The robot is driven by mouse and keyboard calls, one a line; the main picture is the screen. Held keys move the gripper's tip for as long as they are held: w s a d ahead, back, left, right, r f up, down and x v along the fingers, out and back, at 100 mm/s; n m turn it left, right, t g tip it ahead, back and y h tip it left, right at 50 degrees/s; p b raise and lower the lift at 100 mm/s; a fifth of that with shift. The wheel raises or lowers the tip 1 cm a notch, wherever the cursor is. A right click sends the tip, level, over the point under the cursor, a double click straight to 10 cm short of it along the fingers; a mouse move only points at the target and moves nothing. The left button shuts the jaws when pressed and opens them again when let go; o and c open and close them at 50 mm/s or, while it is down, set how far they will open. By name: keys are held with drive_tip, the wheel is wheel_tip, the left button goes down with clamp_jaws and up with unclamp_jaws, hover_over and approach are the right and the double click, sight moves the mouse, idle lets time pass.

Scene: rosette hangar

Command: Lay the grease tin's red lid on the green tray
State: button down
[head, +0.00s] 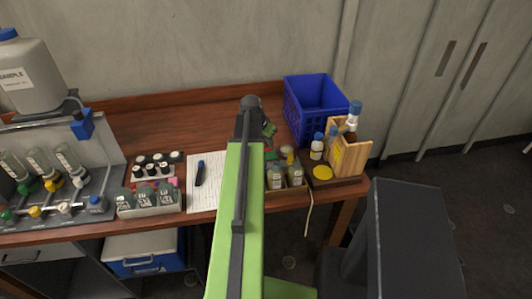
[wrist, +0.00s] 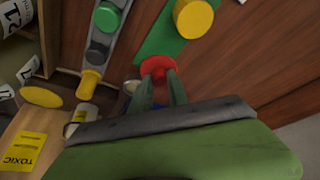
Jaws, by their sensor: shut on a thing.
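My gripper (wrist: 160,88) is shut on the red lid (wrist: 157,65), which shows between and beyond its two green fingertips in the wrist view. The green tray (wrist: 152,38) is a flat green panel on the wooden bench just beyond the lid. A yellow-topped round thing (wrist: 195,18) is over its right part. I cannot tell the gap between lid and tray. A small pale round rim (wrist: 131,87) shows left of my fingers; I cannot tell if it is the grease tin. In the head view my arm covers much of this area and the lid is hidden.
In the head view, a blue crate (head: 301,108) and a wooden bottle holder (head: 352,158) are at the right.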

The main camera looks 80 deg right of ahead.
sight(266, 147)
wheel_tip(266, 147, down, 4)
drive_tip(key=b, duration=0.4)
drive_tip(key=shift+f, duration=0.2)
drive_tip(key=shift+r, duration=0.25)
drive_tip(key=shift+f, duration=0.15)
drive_tip(key=c, duration=1.3)
unclamp_jaws()
drive_tip(key=p+v, duration=1.1)
drive_tip(key=v, duration=0.1)
drive_tip(key=shift+r+p, duration=0.25)
drive_tip(key=shift+p, duration=0.1)
drive_tip(key=shift+d, duration=0.1)
